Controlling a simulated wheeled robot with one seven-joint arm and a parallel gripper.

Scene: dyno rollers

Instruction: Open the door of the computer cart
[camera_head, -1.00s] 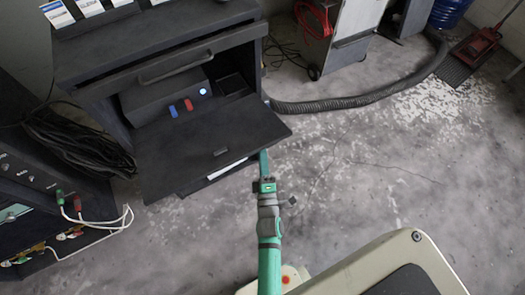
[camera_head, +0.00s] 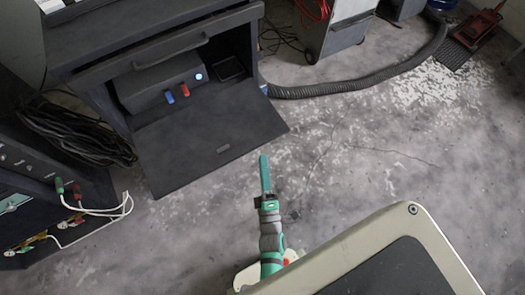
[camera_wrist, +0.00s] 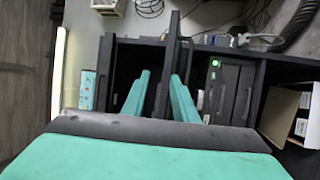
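The black computer cart (camera_head: 80,60) stands at the upper left in the head view. Its drop-down door (camera_head: 215,125) is folded outward and down, with a small recessed grip near its outer edge. The opening shows a dark device (camera_head: 150,85) with blue and red parts and a lit light. My green gripper (camera_head: 264,170) is in front of the door's outer edge, apart from it in the picture. The wrist view shows its two fingers (camera_wrist: 157,95) apart, with a dark panel edge (camera_wrist: 171,50) in line with the gap between them; contact cannot be told.
A black unit with cables (camera_head: 75,200) stands at the left. A thick black hose (camera_head: 350,85) runs across the floor at the upper right, near a grey wheeled cabinet (camera_head: 335,35). The floor on the right is mostly clear. The wrist view shows an open box (camera_wrist: 290,115).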

